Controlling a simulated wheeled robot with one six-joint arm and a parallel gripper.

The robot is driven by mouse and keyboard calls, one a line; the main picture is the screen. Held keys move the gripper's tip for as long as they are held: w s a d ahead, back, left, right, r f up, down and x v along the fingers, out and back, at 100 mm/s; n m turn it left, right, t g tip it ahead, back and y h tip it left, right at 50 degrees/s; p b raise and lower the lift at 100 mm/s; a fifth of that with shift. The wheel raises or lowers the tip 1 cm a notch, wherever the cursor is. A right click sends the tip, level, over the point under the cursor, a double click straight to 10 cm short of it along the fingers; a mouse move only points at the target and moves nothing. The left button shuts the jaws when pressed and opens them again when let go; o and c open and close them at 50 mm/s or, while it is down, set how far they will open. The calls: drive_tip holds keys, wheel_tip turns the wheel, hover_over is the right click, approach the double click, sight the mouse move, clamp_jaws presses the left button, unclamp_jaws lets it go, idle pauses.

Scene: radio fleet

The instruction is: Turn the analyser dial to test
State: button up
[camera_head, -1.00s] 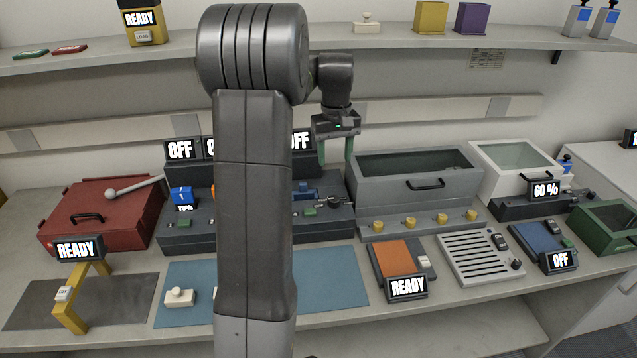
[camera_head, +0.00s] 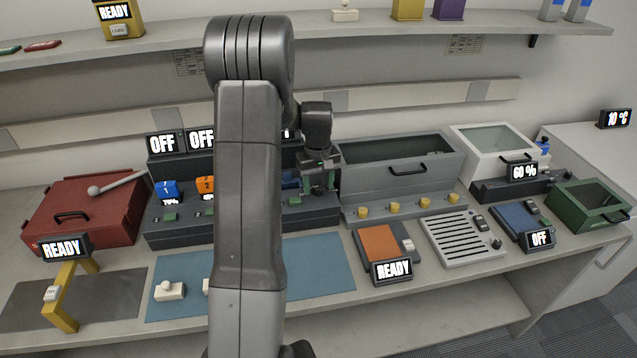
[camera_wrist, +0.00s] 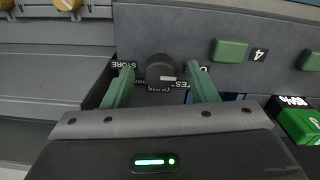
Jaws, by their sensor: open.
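The analyser dial (camera_wrist: 160,68) is a dark round knob with a short white mark, on the grey face of the unit in the wrist view. Printed labels lie around it: STORE on the left, one starting TES on the right, and a partly hidden one between. My gripper (camera_wrist: 161,76) is open, with one green finger on each side of the dial. I cannot tell whether either finger touches it. In the head view my gripper (camera_head: 318,187) is low at the right end of the dark charger-like bank (camera_head: 190,232), and it hides the dial.
A grey glass-topped case (camera_head: 395,185) with yellow knobs stands just right of the gripper. Green buttons (camera_wrist: 229,52) sit to the right of the dial in the wrist view. A blue mat (camera_head: 320,270) lies in front, mostly bare. A shelf (camera_head: 370,38) runs above.

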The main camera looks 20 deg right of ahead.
drive_tip(key=c, duration=1)
drive_tip(key=shift+o, duration=0.2)
drive_tip(key=m+b, duration=0.1)
drive_tip(key=m, duration=0.3)
drive_tip(key=shift+m, duration=0.3)
drive_tip(key=shift+m+b, duration=0.3)
drive_tip(key=shift+m, duration=1.8)
drive_tip(key=o, duration=1)
drive_tip(key=shift+c, duration=0.2)
